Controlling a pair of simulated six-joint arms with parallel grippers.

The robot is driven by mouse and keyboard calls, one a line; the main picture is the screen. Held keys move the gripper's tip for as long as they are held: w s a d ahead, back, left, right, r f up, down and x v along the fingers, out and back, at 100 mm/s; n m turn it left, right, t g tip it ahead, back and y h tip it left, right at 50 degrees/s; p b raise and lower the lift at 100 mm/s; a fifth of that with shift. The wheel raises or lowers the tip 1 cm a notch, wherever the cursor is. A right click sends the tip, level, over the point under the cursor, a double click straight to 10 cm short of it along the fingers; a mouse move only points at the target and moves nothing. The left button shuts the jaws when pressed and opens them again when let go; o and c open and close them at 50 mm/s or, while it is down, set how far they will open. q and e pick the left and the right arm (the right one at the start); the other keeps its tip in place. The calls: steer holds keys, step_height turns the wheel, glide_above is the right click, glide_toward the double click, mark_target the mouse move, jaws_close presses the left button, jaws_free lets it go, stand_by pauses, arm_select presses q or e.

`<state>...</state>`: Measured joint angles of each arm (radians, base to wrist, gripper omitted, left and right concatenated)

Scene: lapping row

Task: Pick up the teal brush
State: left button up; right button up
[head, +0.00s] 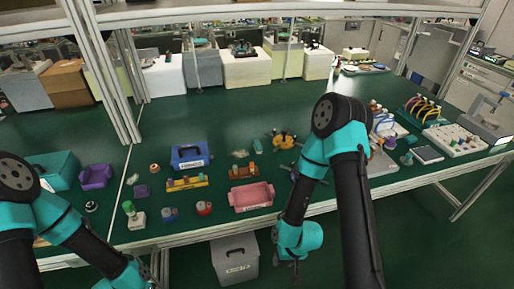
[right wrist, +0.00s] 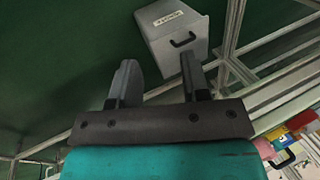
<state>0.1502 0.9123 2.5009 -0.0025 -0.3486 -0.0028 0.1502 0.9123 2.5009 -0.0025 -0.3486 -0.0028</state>
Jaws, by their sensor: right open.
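I cannot make out the teal brush for certain. A small teal piece (head: 407,158) lies at the right of the green table, and a green-topped item (head: 129,208) stands on a pale base near the front left; both are too small to identify. My right gripper (head: 295,264) hangs below the table's front edge, pointing down, apart from both. In the right wrist view the right gripper (right wrist: 158,80) is open, with nothing between its fingers. My left arm comes in at the lower left, and its gripper is out of the picture.
A grey bin (head: 235,259) stands under the table; it also shows beyond the fingers in the right wrist view (right wrist: 180,38). A blue toolbox (head: 190,157), a pink tray (head: 251,196) and a purple container (head: 95,177) sit on the table. The table's middle back is clear.

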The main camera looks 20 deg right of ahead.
steer(key=o, duration=1.1)
